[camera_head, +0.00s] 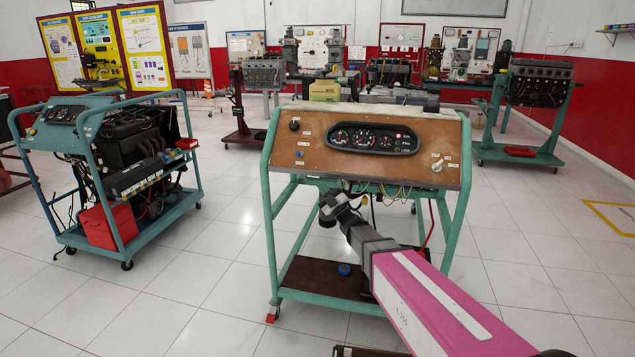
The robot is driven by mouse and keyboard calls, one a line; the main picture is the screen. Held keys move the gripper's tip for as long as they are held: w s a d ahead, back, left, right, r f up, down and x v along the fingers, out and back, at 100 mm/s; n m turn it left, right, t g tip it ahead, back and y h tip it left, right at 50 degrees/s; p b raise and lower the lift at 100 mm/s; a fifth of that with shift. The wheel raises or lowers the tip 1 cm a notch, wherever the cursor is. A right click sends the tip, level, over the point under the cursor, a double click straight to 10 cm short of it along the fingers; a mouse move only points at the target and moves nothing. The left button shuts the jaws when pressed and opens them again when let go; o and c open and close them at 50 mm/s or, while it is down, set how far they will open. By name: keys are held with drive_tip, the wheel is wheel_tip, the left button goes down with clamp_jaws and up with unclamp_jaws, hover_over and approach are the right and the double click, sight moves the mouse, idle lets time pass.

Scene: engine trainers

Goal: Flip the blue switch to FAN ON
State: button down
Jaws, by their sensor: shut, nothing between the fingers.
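The small blue switch (299,154) sits on the left part of the brown instrument panel (385,168), with small white labels close above and below it. Which way its lever points is too small to tell. My gripper (327,214) is at the end of my pink and grey arm, below the panel's lower edge and to the lower right of the switch. It is apart from the switch, shut and empty. Its fingertips are small and dark in this view.
The panel is on a green wheeled frame (268,215), with gauges (373,138) in the middle, a black knob (294,125) above the switch and a light knob (437,166) at right. Wires hang below the panel. A teal engine trolley (130,245) stands left; tiled floor between is clear.

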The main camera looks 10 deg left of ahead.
drive_tip(key=x, duration=1.2)
drive_tip(key=shift+r+m+t+h, duration=0.25)
drive_tip(key=shift+m+t+h, duration=0.1)
drive_tip(key=shift+m+h, duration=0.25)
drive_tip(key=shift+r+m+t+h, duration=0.2)
drive_tip(key=shift+m+t+h, duration=0.2)
drive_tip(key=shift+m, duration=0.3)
drive_tip(key=r+m+h, duration=0.1)
drive_tip(key=m+h, duration=0.1)
drive_tip(key=r+m+h, duration=0.1)
drive_tip(key=m, duration=0.2)
drive_tip(key=m+t+h, duration=0.1)
drive_tip(key=m+h, duration=0.1)
drive_tip(key=shift+w+r+h, duration=0.3)
drive_tip(key=shift+w+r, duration=0.1)
drive_tip(key=shift+s, duration=0.15)
approach(299, 154)
drive_tip(key=s+d+r, duration=0.2)
drive_tip(key=s+d, duration=0.2)
drive_tip(key=shift+w+r, duration=0.1)
